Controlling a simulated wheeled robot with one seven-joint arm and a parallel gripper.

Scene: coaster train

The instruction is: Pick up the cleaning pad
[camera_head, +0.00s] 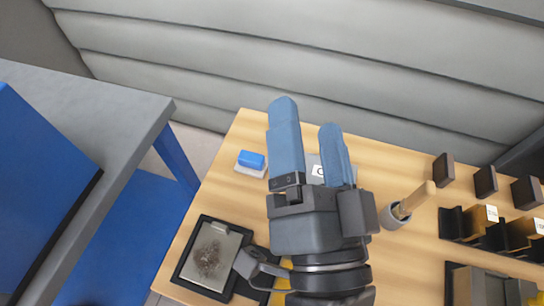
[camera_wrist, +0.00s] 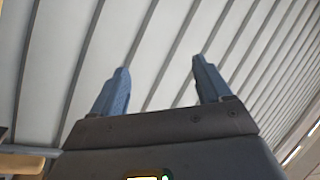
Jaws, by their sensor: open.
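The cleaning pad (camera_head: 251,160) appears to be the small blue block on a white base, lying on the left part of the wooden table near its back edge. My gripper (camera_head: 306,114) is open and empty, raised in front of the camera with its two blue fingers pointing up and away. In the picture the fingers are to the right of the pad and apart from it. The wrist view shows the open fingers (camera_wrist: 160,66) against the ribbed grey wall, with no pad in sight.
A black-framed plate with a dark smudge (camera_head: 209,258) lies at the table's front left. A grey cup with a wooden handle (camera_head: 393,217) stands right of my gripper. Dark holders (camera_head: 480,232) line the right side. The wooden table (camera_head: 222,190) is bare around the pad.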

